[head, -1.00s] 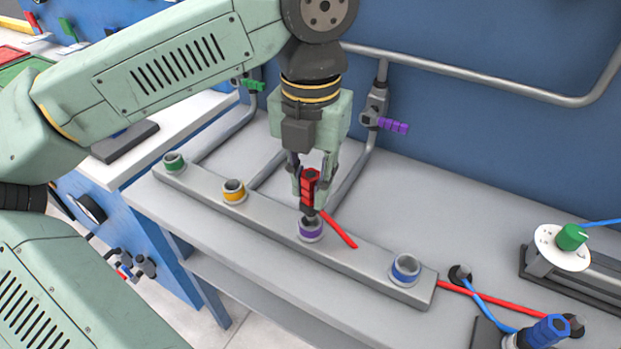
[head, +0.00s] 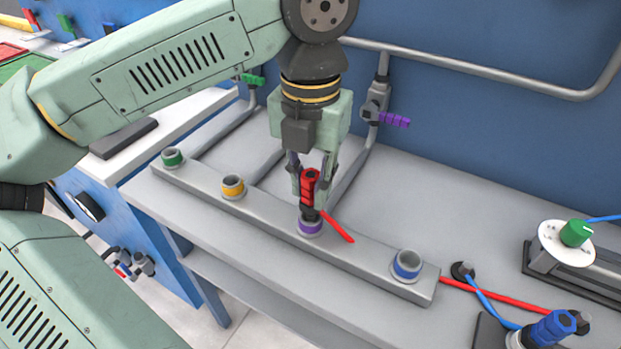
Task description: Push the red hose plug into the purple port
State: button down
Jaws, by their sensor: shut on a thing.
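The red hose plug (head: 310,186) is upright, with its dark lower end at the purple port (head: 311,226) on the grey manifold bar. The plug's tip is hidden in the port's mouth; how deep it sits I cannot tell. A short red hose (head: 338,228) slants from the plug down to the right. My gripper (head: 313,190) points down from above and is shut on the red plug.
The bar (head: 345,253) also carries a green port (head: 172,158), a yellow port (head: 233,186) and a blue port (head: 407,264). Behind stand pipes and a valve with a purple handle (head: 394,120). A blue plug (head: 552,329) and a green knob (head: 576,233) are at the right.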

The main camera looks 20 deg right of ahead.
jog(key=shift+f+b, duration=1)
jog(key=shift+f, duration=0.1)
jog(key=shift+r, duration=0.1)
jog(key=c, duration=1.3)
grip_release()
jog(key=shift+c, duration=0.2)
